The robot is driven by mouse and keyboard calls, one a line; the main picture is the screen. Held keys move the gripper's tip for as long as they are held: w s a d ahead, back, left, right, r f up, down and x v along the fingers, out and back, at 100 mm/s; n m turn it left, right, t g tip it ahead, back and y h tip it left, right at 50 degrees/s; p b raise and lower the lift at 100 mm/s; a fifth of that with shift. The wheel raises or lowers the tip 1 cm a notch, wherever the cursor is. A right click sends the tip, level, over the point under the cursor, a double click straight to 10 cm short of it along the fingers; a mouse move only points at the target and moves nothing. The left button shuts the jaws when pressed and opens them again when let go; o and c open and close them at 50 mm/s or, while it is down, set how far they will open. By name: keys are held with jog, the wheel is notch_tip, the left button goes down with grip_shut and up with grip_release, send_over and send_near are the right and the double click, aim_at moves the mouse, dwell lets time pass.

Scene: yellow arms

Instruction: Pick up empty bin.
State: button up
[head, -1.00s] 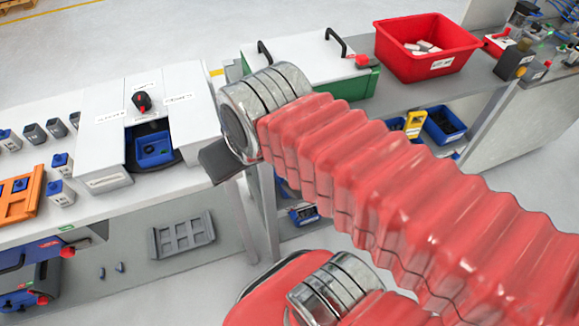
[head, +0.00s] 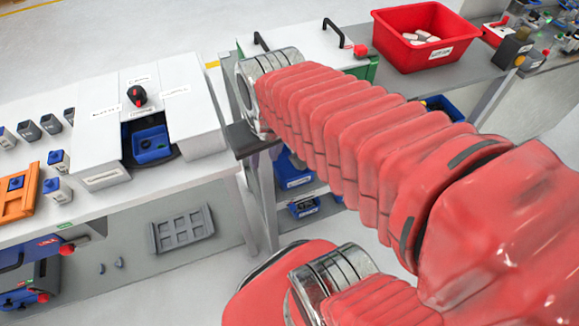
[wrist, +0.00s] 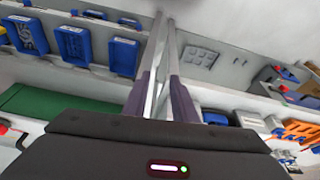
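Blue bins sit on the shelf below the right-hand bench. In the head view one (head: 292,170) is at the upper level and another (head: 304,207) is lower, partly behind my arm. In the wrist view, one bin (wrist: 124,56) looks plain inside, while its neighbours (wrist: 75,45) and (wrist: 27,36) seem to hold parts. I cannot tell for sure which is empty. My gripper (wrist: 162,76) shows as two dark fingers, apart with nothing between them, above the gap between the benches.
A blue bin (head: 152,143) sits in a white fixture (head: 196,110) on the left bench. A red bin (head: 425,36) with pale items and a white-lidded green box (head: 318,42) stand on the right bench. Bench legs (head: 262,200) stand close below my gripper.

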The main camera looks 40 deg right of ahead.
jog(key=s+d+f+m+g, duration=0.2)
jog(key=d+f, duration=0.7)
jog(key=f, duration=0.3)
jog(key=s+d+f+m+g, duration=0.1)
jog(key=s+d+f+g, duration=0.1)
jog(key=d+f, duration=0.9)
notch_tip(320, 180, down, 20)
jog(key=s+d+t, duration=0.2)
jog(key=s+t, duration=0.1)
jog(key=t, duration=0.2)
jog(key=w+d+r+n+t+h, duration=0.1)
jog(key=w+r+n+t+h, duration=0.1)
jog(key=w+r+t, duration=0.7)
jog(key=shift+w+r+t+h, duration=0.15)
jog(key=shift+w+t+h, duration=0.15)
jog(key=shift+w+h, duration=0.35)
jog(key=shift+w+d, duration=0.1)
jog(key=shift+x, duration=4.25)
